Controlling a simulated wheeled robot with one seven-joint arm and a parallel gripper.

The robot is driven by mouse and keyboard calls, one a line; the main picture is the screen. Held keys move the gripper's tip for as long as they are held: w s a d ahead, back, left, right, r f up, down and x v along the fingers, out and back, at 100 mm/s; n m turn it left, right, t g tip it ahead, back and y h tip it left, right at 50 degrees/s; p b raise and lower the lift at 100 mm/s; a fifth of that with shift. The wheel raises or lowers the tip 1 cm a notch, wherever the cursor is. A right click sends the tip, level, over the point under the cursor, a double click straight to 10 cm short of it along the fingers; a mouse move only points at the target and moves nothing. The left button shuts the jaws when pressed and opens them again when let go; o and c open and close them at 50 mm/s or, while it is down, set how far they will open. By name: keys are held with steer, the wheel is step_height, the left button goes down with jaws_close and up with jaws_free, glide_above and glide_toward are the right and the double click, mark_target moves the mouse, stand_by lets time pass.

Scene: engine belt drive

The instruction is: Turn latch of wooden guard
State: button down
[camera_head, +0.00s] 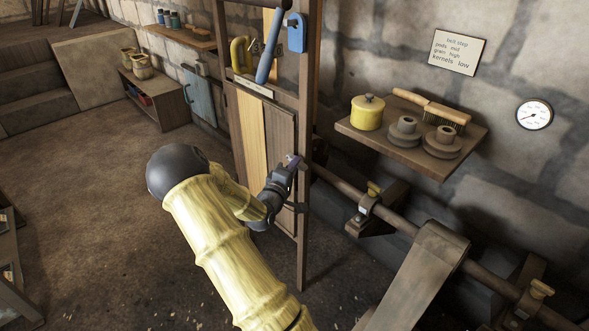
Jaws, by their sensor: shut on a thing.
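The wooden guard (252,135) stands upright in the middle of the view, a tall frame with one light plank and darker planks. My gripper (291,164) is at the guard's right post, about halfway up. It is shut on the small latch there. The fingers cover most of the latch, so its shape and angle cannot be made out. My yellow arm reaches up to it from the bottom and hides the lower left part of the guard.
A shaft (335,183) with a wide belt (419,270) runs right of the guard. A wall shelf (458,150) holds a yellow pot (367,112) and spools. Blue and yellow tools hang at the guard's top. The floor (90,200) at left is open.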

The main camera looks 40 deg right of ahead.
steer(key=shift+w+a+f+m+h+b, duration=0.15)
steer(key=shift+m+h+b, duration=0.1)
steer(key=shift+m+b, duration=0.35)
steer(key=shift+s+d+f+m+h+b, duration=0.1)
steer(key=shift+m+h+b, duration=0.25)
steer(key=shift+m, duration=0.45)
steer(key=shift+w+a+f+m+h+b, duration=0.1)
steer(key=shift+f+m+h+b, duration=0.1)
steer(key=shift+m+b, duration=0.45)
steer(key=shift+r, duration=0.1)
steer(key=c, duration=1.4)
jaws_free()
steer(key=shift+r, duration=0.1)
steer(key=p+v, duration=0.2)
steer(key=v, duration=1.5)
steer(key=shift+a, duration=0.25)
